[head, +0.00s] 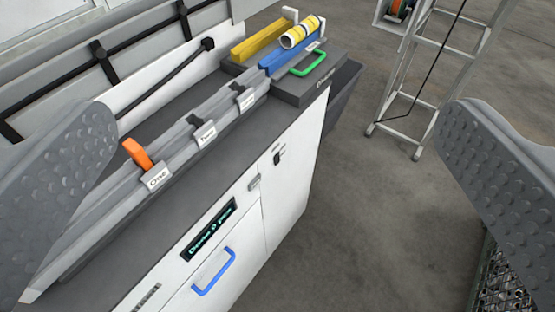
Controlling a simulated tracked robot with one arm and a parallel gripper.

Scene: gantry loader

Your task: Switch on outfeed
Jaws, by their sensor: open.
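My gripper (280,135) is open and empty, its two grey studded fingers at the left and right edges of the view. Between and beyond them stands a white cabinet (285,215) with a dark top. At its far end is a dark raised block (290,88) with a green handle (307,62); small lettering on its edge is too small to read surely. A small dark fitting (277,157), perhaps a switch, sits on the white front. I cannot tell which part is the outfeed switch or its state. My fingers touch none of these.
Grey rails carry tags, one reading "One" (157,177), by an orange lever (137,154). A lit display (209,229) is above a blue drawer handle (214,271). A metal frame (412,128) stands on open floor.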

